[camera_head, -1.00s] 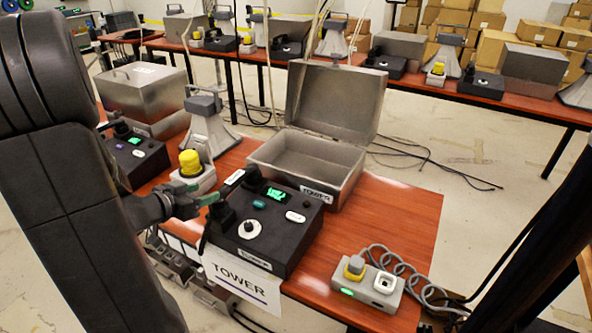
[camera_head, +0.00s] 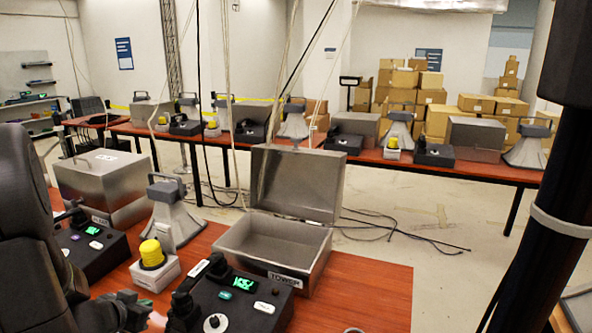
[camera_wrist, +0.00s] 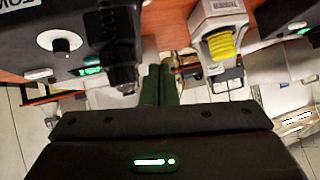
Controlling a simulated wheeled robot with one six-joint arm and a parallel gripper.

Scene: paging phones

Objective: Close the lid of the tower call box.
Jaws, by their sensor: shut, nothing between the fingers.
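The tower call box is a grey metal box with a TOWER label on its front (camera_head: 285,280). It stands on the red-brown table with its lid (camera_head: 297,182) raised upright at the back, and its inside looks empty. My gripper (camera_head: 154,318) is low in the head view, left of and nearer than the box, beside the black tower phone console (camera_head: 240,306). In the wrist view its green fingers (camera_wrist: 160,86) are shut together and empty, near the console's dark handset. The gripper is clear of the lid.
A yellow-topped beacon (camera_head: 152,254) and a grey horn (camera_head: 173,222) stand left of the box. A second, closed metal box (camera_head: 100,190) and another console (camera_head: 92,245) are farther left. Bare table (camera_head: 365,290) lies right of the box. A back table holds similar equipment.

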